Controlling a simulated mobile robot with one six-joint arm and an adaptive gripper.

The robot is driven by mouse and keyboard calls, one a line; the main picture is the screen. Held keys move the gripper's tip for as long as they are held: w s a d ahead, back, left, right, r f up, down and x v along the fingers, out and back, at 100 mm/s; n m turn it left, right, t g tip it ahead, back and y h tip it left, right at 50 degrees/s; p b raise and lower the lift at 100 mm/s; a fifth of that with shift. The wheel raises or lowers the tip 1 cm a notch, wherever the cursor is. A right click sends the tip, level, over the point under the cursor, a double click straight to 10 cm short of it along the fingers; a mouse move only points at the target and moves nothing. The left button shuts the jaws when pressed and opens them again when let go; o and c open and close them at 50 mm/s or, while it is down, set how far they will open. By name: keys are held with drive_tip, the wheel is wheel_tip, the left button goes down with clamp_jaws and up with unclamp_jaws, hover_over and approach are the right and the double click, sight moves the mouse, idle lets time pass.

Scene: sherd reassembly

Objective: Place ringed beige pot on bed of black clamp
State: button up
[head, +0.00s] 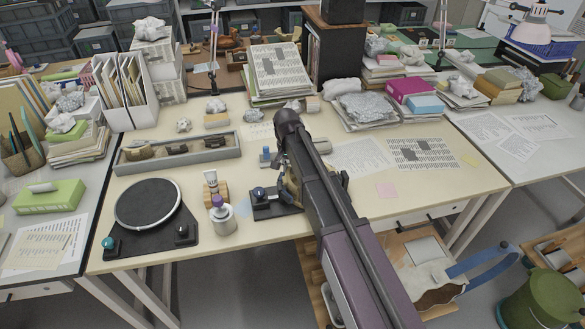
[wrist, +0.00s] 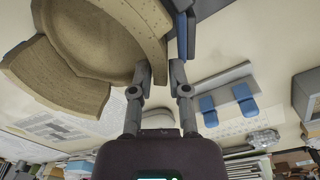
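The ringed beige pot (wrist: 95,35) fills the upper left of the wrist view, with a thick curved wall and a broad broken piece at its left. My gripper (wrist: 160,68) has one finger on each side of the pot's wall and appears shut on it. In the head view my arm hides most of the pot; a tan sliver (head: 292,190) shows beside the arm. The black clamp (head: 272,206) lies at the table's front edge, its dark base and knob left of my arm. Whether the pot touches the clamp's bed is hidden.
A black turntable (head: 148,205), a purple-capped bottle (head: 222,217) and a wooden stand (head: 212,190) are left of the clamp. A grey tray (head: 180,163) with sherds lies behind. A grey bar with two blue blocks (wrist: 226,98) shows at the wrist view's right. Papers (head: 425,153) lie right.

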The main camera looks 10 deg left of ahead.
drive_tip(key=shift+o, duration=0.9)
drive_tip(key=shift+r, duration=0.2)
wheel_tip(320, 180, up, 12)
drive_tip(key=p, duration=1.2)
drive_tip(key=shift+a, duration=0.25)
